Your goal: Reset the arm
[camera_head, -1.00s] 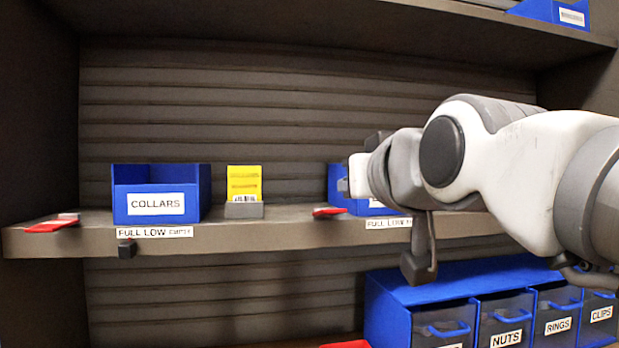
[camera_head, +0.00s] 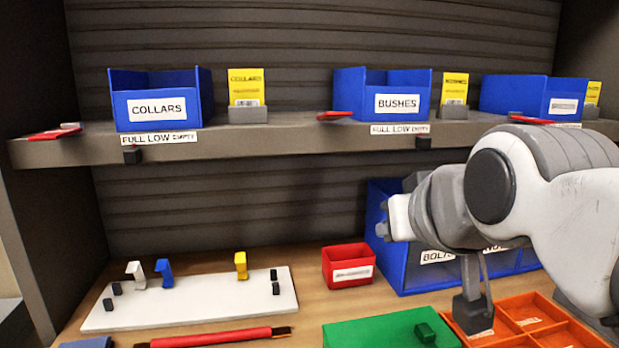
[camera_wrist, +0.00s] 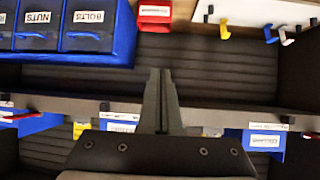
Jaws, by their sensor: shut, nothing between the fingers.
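My gripper (camera_wrist: 160,75) shows in the wrist view with its two dark fingers together and nothing between them. In the head view my white and grey arm comes in from the right, its end in front of the blue drawer unit (camera_head: 392,250). A dark part hangs down from it over the orange tray's left part. The fingertips cannot be made out clearly in the head view. The arm appears apart from the shelf and the bins.
A shelf (camera_head: 290,138) carries blue bins labelled COLLARS (camera_head: 157,108) and BUSHES (camera_head: 398,102).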

